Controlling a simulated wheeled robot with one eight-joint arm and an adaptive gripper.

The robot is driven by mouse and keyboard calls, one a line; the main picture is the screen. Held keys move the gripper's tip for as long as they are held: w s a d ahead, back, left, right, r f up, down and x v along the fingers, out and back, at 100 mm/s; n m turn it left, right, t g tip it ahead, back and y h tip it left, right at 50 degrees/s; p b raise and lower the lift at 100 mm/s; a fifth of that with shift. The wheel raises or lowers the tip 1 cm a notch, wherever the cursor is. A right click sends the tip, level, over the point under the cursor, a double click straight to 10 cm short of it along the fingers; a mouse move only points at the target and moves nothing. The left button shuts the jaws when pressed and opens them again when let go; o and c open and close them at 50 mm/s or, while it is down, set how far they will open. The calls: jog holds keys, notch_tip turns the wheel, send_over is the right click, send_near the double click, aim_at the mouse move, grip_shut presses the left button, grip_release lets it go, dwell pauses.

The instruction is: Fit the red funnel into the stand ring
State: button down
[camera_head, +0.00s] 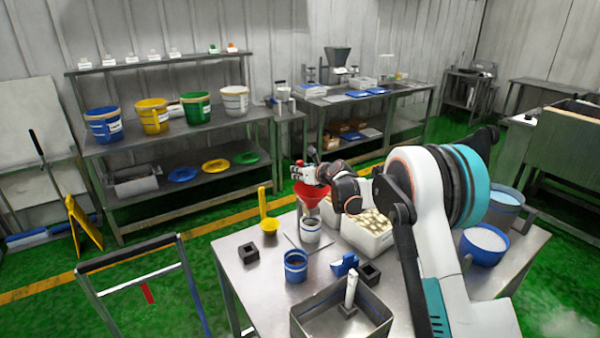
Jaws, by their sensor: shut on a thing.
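The red funnel (310,194) is up over the far part of the steel table, with its wide mouth upward. My gripper (305,176) reaches in from the right and is shut on the funnel at its upper rim. The funnel's lower end is just above or behind a white and grey cup (311,231); I cannot tell whether they touch. I cannot make out the stand ring clearly; it may be hidden by the funnel, the cup or my arm.
Shelves with coloured buckets (152,116) stand behind. Bare tabletop shows at front left.

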jog(key=shift+f, duration=0.35)
jog(key=c, duration=1.4)
grip_release()
jog(key=v, duration=1.2)
